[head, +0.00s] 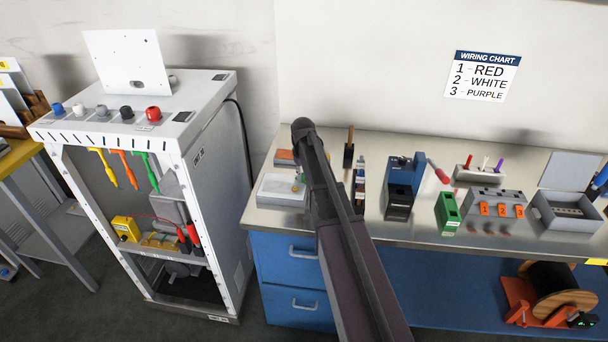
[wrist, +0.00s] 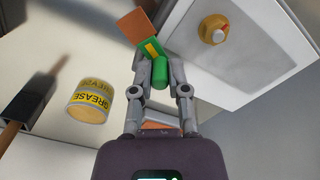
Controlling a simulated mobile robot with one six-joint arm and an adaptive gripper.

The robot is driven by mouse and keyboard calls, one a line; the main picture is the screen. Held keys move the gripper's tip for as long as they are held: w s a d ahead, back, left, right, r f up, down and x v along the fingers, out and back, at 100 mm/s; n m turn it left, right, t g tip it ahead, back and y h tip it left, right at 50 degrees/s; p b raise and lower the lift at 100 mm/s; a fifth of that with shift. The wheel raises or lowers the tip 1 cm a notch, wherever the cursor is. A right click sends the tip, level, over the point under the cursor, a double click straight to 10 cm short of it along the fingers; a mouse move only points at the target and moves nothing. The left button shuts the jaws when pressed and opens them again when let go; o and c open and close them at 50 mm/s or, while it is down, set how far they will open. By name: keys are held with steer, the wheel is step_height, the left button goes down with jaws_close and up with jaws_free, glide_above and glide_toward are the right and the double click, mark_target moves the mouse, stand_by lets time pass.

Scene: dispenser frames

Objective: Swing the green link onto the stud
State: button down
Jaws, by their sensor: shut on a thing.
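In the wrist view my gripper (wrist: 160,62) is shut on the green link's upright green grip (wrist: 160,74), one finger on each side. The green link (wrist: 144,56) carries a yellow band and lies just beyond the fingertips. A flat copper-coloured piece (wrist: 135,26) shows past its far end; whether they are joined is unclear.
A yellow grease tin (wrist: 90,101) and a wooden-handled tool (wrist: 22,115) stand left of my gripper in the wrist view. In the head view the pale box (head: 276,192) is left of my arm. A blue device (head: 402,182) and a green block (head: 447,212) stand to the right.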

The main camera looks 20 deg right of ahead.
steer(key=m, duration=0.2)
steer(key=a+m, duration=0.1)
steer(key=m, duration=0.3)
steer(key=shift+s+a+m, duration=0.15)
steer(key=shift+s+m, duration=0.1)
steer(key=shift+m, duration=0.05)
steer(key=m, duration=0.2)
steer(key=a+m, duration=0.1)
steer(key=m, duration=0.2)
steer(key=shift+w+m, duration=0.1)
steer(key=shift+m, duration=0.2)
steer(key=c, duration=0.6)
jaws_free()
steer(key=shift+c, duration=0.2)
